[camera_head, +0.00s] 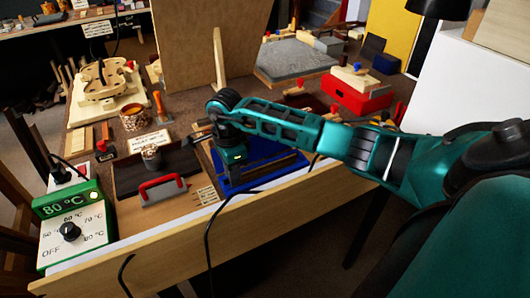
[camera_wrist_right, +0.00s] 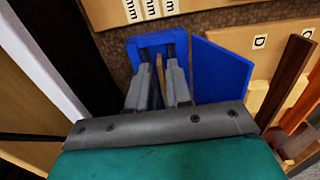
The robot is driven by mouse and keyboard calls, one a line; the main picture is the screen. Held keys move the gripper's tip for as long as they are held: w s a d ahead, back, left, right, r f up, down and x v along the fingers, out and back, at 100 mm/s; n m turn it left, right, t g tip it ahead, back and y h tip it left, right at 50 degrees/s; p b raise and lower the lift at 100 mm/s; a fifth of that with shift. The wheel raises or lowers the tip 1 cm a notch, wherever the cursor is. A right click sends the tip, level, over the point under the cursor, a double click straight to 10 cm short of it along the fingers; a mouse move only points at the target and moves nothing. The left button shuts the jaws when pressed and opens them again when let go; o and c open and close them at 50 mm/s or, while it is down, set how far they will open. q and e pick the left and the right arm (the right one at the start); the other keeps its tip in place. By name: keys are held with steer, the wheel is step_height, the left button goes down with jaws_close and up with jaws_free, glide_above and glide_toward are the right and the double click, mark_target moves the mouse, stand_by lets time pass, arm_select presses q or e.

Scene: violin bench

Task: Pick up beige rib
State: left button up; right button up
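The blue tray (camera_head: 262,178) lies near the front edge of the bench, with dark strips in it. My right gripper (camera_head: 203,137) is low by the tray's left side, partly hidden by its own wrist. In the right wrist view, its two grey fingers (camera_wrist_right: 161,75) stand a little apart. A thin tan strip (camera_wrist_right: 159,68), probably the beige rib, shows in the gap between them; I cannot tell whether they touch it. A blue U-shaped frame (camera_wrist_right: 150,42) surrounds the fingertips. My left gripper is not in view.
A green-and-white temperature box (camera_head: 75,230) reading 80 °C stands at the front left. A red-handled block (camera_head: 163,189) and a dark plate (camera_head: 130,172) lie left of the tray. A red box (camera_head: 357,95) stands behind right. A tall wooden board (camera_head: 205,45) rises behind.

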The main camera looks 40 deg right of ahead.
steer(key=shift+f, duration=0.4)
steer(key=shift+c, duration=0.2)
jaws_close()
steer(key=shift+r, duration=0.15)
